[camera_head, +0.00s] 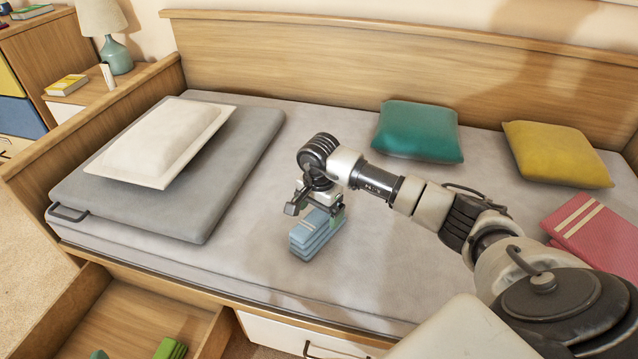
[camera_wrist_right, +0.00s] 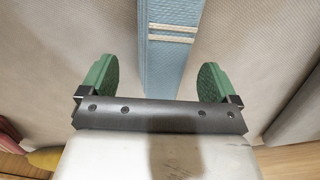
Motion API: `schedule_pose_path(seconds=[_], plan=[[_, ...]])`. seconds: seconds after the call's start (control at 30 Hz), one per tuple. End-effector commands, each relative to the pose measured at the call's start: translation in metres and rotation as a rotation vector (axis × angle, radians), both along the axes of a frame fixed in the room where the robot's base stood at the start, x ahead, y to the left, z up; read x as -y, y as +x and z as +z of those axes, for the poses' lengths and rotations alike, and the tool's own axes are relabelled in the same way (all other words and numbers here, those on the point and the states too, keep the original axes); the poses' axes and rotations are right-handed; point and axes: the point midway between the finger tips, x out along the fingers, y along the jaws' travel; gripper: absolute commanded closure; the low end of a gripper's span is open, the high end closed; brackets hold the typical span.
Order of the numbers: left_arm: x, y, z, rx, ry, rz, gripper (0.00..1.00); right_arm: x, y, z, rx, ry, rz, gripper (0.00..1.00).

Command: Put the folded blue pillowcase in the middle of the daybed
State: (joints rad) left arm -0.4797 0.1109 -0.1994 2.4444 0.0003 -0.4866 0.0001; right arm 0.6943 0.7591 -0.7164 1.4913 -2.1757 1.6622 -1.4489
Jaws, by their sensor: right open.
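The folded blue pillowcase (camera_head: 312,238) lies on the bare mattress of the daybed (camera_head: 365,275), near the middle of its length and toward the front. It is a small stack of blue layers with pale stripes. My right gripper (camera_head: 318,205) is right above it, pointing down, and hides part of its top. In the right wrist view the pillowcase (camera_wrist_right: 168,60) sits between and beyond the two green fingers of the open gripper (camera_wrist_right: 158,82), with a gap on each side. My left gripper is not in view.
A grey folded pad (camera_head: 225,190) with a white pillow (camera_head: 165,140) covers the daybed's left part. A teal cushion (camera_head: 418,131) and a yellow cushion (camera_head: 556,153) stand at the back. A pink striped textile (camera_head: 600,230) lies right. An open drawer (camera_head: 130,315) is front left.

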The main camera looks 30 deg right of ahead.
Motion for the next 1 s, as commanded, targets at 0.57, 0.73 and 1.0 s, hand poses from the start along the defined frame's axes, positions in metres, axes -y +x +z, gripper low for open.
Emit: schedule_pose_path(seconds=[0.57,0.73,1.0], plan=[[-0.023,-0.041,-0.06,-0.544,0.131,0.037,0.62,0.0,0.001,0.091,0.001,0.0,0.0,0.09],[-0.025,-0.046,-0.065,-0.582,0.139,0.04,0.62,-0.019,-0.001,0.089,0.012,0.069,0.004,0.09],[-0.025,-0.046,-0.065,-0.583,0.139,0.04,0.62,-0.203,-0.042,0.088,0.001,0.908,-0.203,0.09]])
